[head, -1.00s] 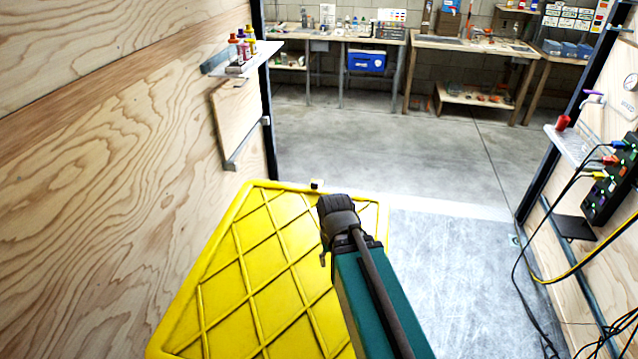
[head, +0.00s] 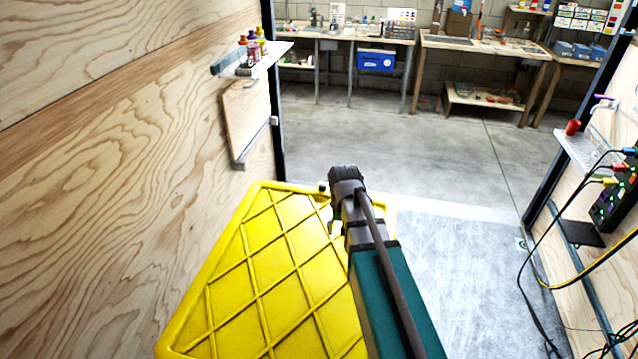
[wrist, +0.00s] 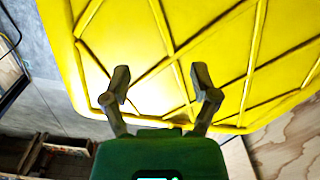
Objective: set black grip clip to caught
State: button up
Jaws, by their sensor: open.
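A yellow ribbed panel (head: 262,275) fills the lower middle of the head view. It also shows across the upper part of the wrist view (wrist: 200,48). A small dark piece (head: 323,187) sits at the panel's far edge, just left of my arm's end. It is too small to tell whether it is the black grip clip, or its setting. My gripper (wrist: 162,82) is open, its two fingers spread over the panel near an edge, with nothing seen between them. Its fingertips are mostly hidden in the head view behind my arm's dark end.
A plywood wall (head: 110,200) stands close on the left, with a shelf (head: 270,55) of small bottles and a hanging board (head: 247,125). On the right are a shelf (head: 590,155) and loose cables (head: 540,260). Bare floor (head: 460,270) lies right of the panel; workbenches stand beyond.

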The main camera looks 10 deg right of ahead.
aim_at(322, 185)
jog(key=w+r+m+p, duration=0.1)
jog(key=w+r+p, duration=0.2)
jog(key=w, duration=1.1)
jog(key=w+r+m+p, duration=0.2)
jog(key=w+r, duration=0.1)
jog(key=w, duration=1.2)
jog(key=shift+w+r+p, duration=0.15)
jog(key=shift+r+p, duration=0.05)
jog(key=shift+p, duration=0.2)
jog(key=shift+a+f, duration=0.1)
notch_tip(322, 185, down, 14)
jog(key=b, duration=1.3)
jog(key=shift+r+b, duration=0.2)
jog(key=shift+b, duration=0.15)
